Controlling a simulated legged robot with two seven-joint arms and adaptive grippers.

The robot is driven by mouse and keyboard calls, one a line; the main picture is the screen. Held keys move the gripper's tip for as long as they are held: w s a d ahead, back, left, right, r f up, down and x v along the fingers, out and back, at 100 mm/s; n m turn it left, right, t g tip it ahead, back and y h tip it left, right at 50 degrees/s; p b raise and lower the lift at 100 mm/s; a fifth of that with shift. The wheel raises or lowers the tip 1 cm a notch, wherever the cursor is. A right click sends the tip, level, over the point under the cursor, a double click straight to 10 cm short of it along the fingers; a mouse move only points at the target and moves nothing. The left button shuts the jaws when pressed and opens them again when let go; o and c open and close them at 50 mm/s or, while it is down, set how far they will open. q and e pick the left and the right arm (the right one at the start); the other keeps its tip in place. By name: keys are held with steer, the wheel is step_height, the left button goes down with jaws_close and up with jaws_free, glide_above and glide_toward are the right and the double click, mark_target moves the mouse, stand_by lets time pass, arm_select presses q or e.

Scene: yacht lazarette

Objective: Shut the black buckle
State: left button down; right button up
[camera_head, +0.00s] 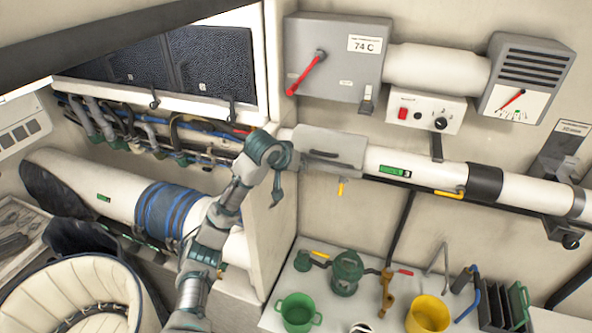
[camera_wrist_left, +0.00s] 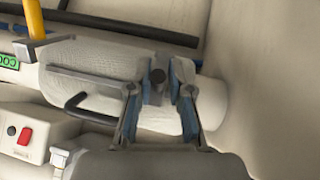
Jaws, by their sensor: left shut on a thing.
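My left gripper (camera_head: 277,165) is at the left end of the white pipe, beside the corner of the cabinet wall. In the left wrist view its two fingers (camera_wrist_left: 160,92) close on a small dark grey piece with a round black end, which I take to be the black buckle (camera_wrist_left: 157,78). The fingers hide part of it, so I cannot tell how far it is shut. In the head view the gripper covers it. A grey plate (camera_head: 345,147) with a dark handle lies on the pipe just right of the gripper. My right gripper is not in view.
A yellow lever (camera_head: 341,188) hangs under the pipe. A grey box with a red lever (camera_head: 306,73) and a switch panel (camera_head: 420,112) are above. Green and yellow buckets (camera_head: 428,314) stand on the white bench below. Hoses (camera_head: 165,140) run along the left.

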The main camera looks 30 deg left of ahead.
arm_select(q)
steer(key=shift+w+g, duration=0.3)
steer(key=shift+g, duration=0.5)
